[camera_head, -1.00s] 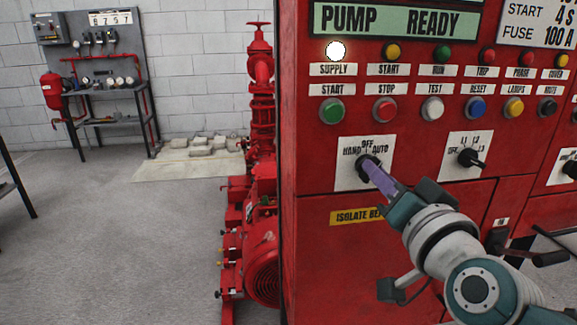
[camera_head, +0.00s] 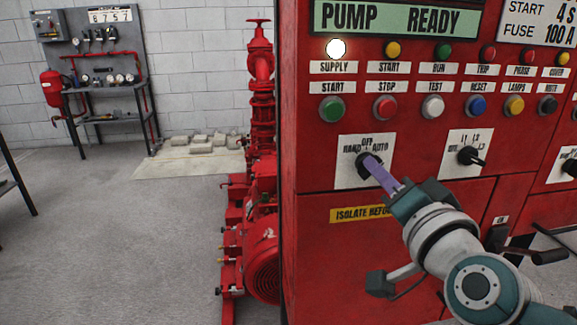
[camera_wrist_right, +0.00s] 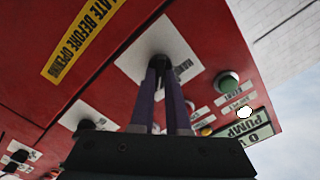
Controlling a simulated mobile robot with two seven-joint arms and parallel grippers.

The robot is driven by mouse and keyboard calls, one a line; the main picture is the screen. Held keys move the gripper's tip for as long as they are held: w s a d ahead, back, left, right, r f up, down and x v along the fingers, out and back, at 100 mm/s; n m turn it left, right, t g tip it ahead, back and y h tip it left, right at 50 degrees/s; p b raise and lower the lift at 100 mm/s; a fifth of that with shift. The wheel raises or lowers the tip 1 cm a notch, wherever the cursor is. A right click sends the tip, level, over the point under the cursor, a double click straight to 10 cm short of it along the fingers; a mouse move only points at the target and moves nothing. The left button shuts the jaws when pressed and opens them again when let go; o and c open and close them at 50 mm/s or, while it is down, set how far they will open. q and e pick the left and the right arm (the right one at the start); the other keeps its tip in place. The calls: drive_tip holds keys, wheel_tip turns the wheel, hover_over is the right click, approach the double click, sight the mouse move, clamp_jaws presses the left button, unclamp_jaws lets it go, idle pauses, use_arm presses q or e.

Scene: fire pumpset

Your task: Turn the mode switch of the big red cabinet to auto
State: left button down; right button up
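The big red cabinet (camera_head: 335,262) fills the right of the head view. Its mode switch (camera_head: 362,160) is a black knob on a white plate marked HAND, OFF and AUTO. The purple fingers of my right gripper (camera_head: 373,164) reach up to the knob from the lower right. In the right wrist view the gripper's fingertips (camera_wrist_right: 160,64) lie close together at the white switch plate (camera_wrist_right: 182,45), closed around the knob. The fingers hide most of the knob, so its pointing direction is unclear. My left gripper is not in view.
A second black selector switch (camera_head: 469,156) sits right of the mode switch. A row of coloured push buttons, including a green one (camera_head: 331,108), runs above. Red pump machinery (camera_head: 262,250) stands left of the cabinet. The floor further left is open.

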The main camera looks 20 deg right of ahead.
drive_tip(key=o, duration=0.4)
drive_tip(key=shift+s, duration=0.1)
drive_tip(key=v, duration=0.9)
drive_tip(key=shift+s+a, duration=0.2)
drive_tip(key=shift+s, duration=0.15)
